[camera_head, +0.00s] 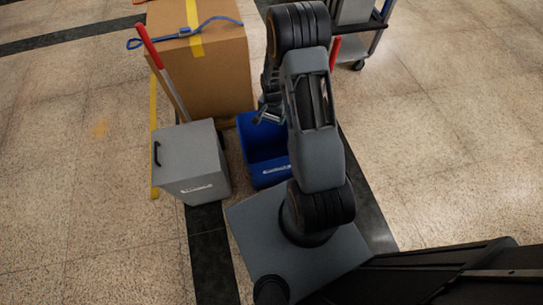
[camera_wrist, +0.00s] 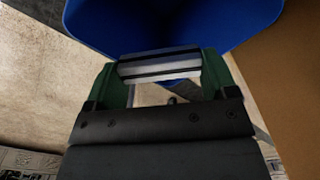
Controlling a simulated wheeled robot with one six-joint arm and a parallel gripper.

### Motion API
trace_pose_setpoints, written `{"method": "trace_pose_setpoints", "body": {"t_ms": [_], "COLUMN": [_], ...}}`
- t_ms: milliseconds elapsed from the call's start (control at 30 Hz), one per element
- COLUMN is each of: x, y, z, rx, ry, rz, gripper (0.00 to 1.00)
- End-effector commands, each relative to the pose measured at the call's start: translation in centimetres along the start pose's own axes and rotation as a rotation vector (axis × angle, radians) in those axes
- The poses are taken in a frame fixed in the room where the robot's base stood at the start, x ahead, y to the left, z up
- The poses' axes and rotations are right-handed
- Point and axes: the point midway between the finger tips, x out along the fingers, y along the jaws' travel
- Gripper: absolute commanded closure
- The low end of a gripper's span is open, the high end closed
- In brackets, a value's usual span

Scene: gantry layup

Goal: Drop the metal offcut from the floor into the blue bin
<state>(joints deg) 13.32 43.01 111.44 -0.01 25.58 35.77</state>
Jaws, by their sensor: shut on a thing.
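The blue bin (camera_head: 264,172) stands open on the floor beside my arm in the head view. Its blue wall (camera_wrist: 170,22) also fills the top of the wrist view. My gripper (camera_head: 266,115) is at the bin's far rim, partly hidden by my arm. In the wrist view, the green fingers of my gripper are shut on the metal offcut (camera_wrist: 160,66), a silvery bar with dark edges that spans between them. The offcut lies in front of the bin's blue wall. I cannot tell how far it is above or inside the bin.
A grey lidded bin (camera_head: 190,160) stands left of the blue bin. A large cardboard box (camera_head: 205,75) with a blue strap stands behind it. A red-and-white pole (camera_head: 162,70) leans by the box. A cart (camera_head: 358,35) stands at the back right. Floor on the right is clear.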

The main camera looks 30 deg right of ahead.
Motion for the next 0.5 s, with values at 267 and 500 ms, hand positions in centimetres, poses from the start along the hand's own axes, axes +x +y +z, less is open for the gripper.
{"method": "trace_pose_setpoints", "body": {"t_ms": [267, 500], "x": [1.8, 4.3], "y": [0.1, 0.1], "z": [-0.1, -0.1], "rx": [0.012, 0.010], "ry": [0.000, 0.000], "rz": [0.000, 0.000], "gripper": [0.45, 0.45]}}
